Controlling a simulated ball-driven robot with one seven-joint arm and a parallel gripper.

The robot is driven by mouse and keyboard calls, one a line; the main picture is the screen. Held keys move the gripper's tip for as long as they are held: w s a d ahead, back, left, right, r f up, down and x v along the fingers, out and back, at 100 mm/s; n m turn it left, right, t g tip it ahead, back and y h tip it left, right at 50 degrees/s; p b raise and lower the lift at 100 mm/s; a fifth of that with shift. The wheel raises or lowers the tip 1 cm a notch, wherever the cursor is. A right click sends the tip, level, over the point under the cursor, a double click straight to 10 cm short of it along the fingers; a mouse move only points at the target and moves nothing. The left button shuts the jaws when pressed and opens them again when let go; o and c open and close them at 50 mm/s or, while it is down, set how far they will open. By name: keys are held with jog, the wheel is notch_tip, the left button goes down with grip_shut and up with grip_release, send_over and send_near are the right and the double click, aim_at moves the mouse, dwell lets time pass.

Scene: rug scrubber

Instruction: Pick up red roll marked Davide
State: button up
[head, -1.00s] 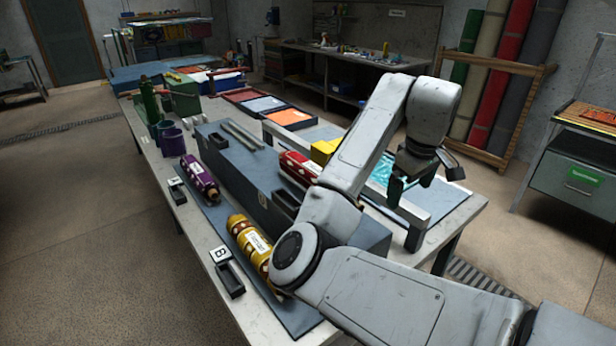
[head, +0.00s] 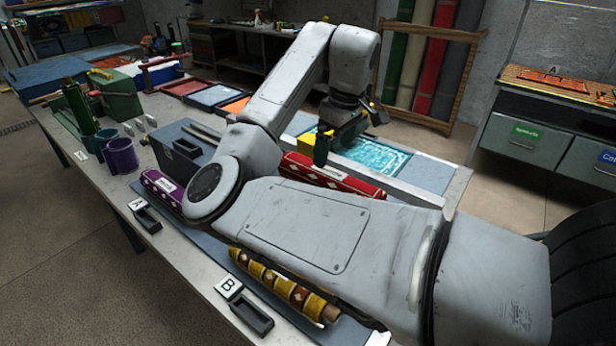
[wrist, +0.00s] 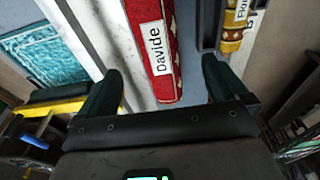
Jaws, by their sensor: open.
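The red roll (head: 352,183) with a white label and pale diamond marks lies on the worktable, partly hidden by my arm in the head view. In the wrist view the red roll (wrist: 168,75) shows end-on toward me, and its label reads "Davide". My gripper (head: 345,135) is above and just behind the roll in the head view. In the wrist view the open gripper (wrist: 161,72) has one finger on each side of the roll's near end in the picture. It holds nothing; the roll is apart from the fingers, and the height gap is unclear.
A yellow patterned roll (head: 280,285) and a purple roll (head: 160,188) lie toward the table's near edge. Black holders (head: 250,315) line the table edge.

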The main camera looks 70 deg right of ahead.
aim_at(331, 172)
jog(key=shift+w+f, duration=0.25)
jog(key=shift+f, duration=0.05)
jog(key=f, duration=0.4)
jog(key=shift+w+f+p, duration=0.15)
jog(key=shift+w+p, duration=0.15)
jog(key=shift+w, duration=0.05)
jog(key=shift+d+f+p, duration=0.15)
jog(key=shift+f+p, duration=0.3)
jog(key=shift+f, duration=1.05)
jog(key=shift+d+f+p, duration=0.1)
jog(key=shift+f+p, duration=0.3)
jog(key=shift+f, duration=1.05)
jog(key=shift+c, duration=0.3)
jog(key=c, duration=1.3)
jog(key=shift+r, duration=0.1)
jog(key=shift+c, duration=0.4)
